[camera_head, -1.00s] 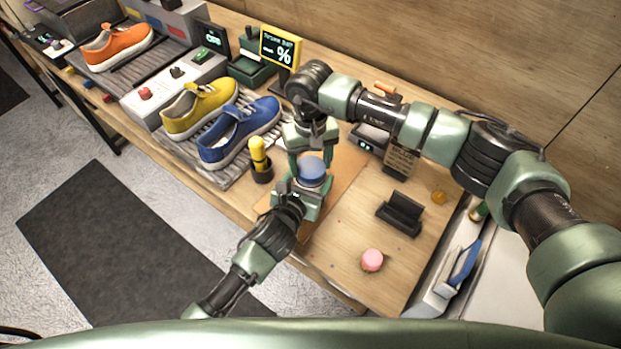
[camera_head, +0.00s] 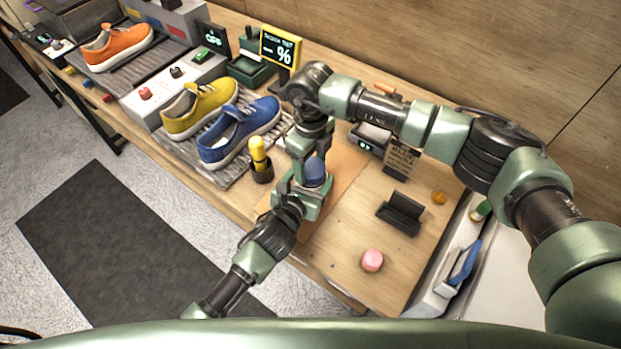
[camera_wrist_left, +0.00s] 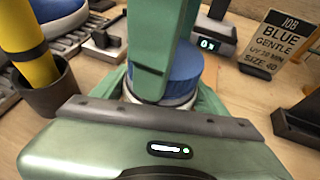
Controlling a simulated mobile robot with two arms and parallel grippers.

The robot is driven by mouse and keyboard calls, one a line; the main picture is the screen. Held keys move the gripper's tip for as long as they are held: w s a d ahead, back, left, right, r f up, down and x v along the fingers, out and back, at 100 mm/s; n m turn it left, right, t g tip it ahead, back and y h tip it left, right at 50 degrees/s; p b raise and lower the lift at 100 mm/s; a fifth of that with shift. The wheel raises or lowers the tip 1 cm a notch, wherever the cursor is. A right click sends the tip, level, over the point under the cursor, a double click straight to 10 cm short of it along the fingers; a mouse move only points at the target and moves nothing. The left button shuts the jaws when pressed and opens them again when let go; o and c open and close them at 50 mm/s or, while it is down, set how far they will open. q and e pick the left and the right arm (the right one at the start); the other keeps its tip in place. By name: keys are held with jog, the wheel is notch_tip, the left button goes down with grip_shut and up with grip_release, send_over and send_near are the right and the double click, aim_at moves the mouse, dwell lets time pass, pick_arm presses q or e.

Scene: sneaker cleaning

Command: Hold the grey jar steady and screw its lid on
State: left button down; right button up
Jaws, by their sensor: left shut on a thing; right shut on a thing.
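The blue lid (camera_head: 315,172) sits on top of the jar, between my right gripper's fingers. It also shows in the left wrist view (camera_wrist_left: 188,72), with a pale grey strip of the jar (camera_wrist_left: 180,101) just beneath it. The rest of the jar is hidden by my left gripper (camera_head: 306,196), which is shut around it from the front and holds it upright at the table's front edge. My right gripper (camera_head: 309,165) points down from above and is shut on the lid. One of its fingers covers part of the lid in both views. I cannot tell how tightly the lid is seated.
A yellow bottle in a dark holder (camera_head: 260,160) stands close left of the grippers. The blue shoe (camera_head: 240,130) and yellow shoe (camera_head: 200,108) lie beyond it. A job sign (camera_head: 401,160), black stand (camera_head: 401,213) and pink round object (camera_head: 372,260) are to the right, with bare wood between.

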pick_arm(q)
jog(key=shift+a+f, duration=0.1)
pick_arm(e)
jog(key=m, duration=2.1)
jog(key=shift+m, duration=0.3)
jog(key=o, duration=1.6)
jog(key=shift+o, duration=0.2)
notch_tip(320, 180, up, 12)
pick_arm(q)
grip_release()
